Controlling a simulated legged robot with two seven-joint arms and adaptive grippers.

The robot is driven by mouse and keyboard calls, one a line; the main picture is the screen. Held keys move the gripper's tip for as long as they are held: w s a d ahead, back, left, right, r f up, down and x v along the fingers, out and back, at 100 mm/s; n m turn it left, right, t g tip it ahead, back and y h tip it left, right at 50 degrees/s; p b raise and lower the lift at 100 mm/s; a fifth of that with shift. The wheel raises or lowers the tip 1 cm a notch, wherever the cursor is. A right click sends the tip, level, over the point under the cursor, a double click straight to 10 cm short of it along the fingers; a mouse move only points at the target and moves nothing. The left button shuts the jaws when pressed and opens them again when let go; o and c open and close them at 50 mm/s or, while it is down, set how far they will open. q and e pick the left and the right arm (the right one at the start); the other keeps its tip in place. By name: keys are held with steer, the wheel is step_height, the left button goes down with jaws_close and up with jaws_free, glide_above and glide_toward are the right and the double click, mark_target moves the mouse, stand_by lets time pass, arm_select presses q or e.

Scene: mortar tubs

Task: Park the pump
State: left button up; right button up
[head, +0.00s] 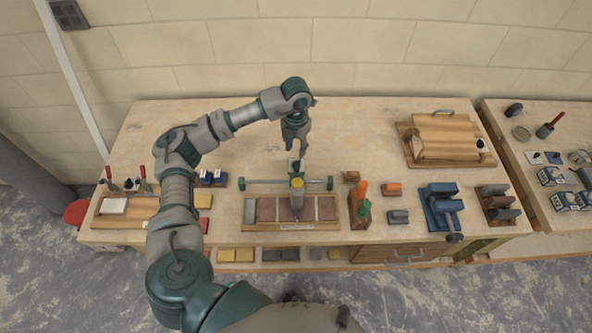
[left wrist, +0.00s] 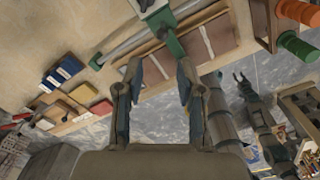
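In the left wrist view, the bar (left wrist: 127,46) meets a grey and green part (left wrist: 160,20) at the upper middle. My left gripper (head: 299,157) is just behind and above the cap in the head view. The left wrist view shows its fingers (left wrist: 158,72) apart, with nothing between them. My right gripper (left wrist: 242,80) shows small in the left wrist view, its fingers apart; it is outside the head view.
A wooden tray of brown tiles (head: 249,226) lies under the cylinder. The bench's back left is clear.

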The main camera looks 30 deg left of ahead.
mark_target(296, 172)
arm_select(q)
step_height(296, 172, down, 14)
steer(key=shift+f+p, duration=0.1)
steer(key=shift+p, duration=0.6)
steer(key=shift+d, duration=0.1)
steer(key=shift+d, duration=0.1)
steer(key=shift+c, duration=1.2)
jaws_close()
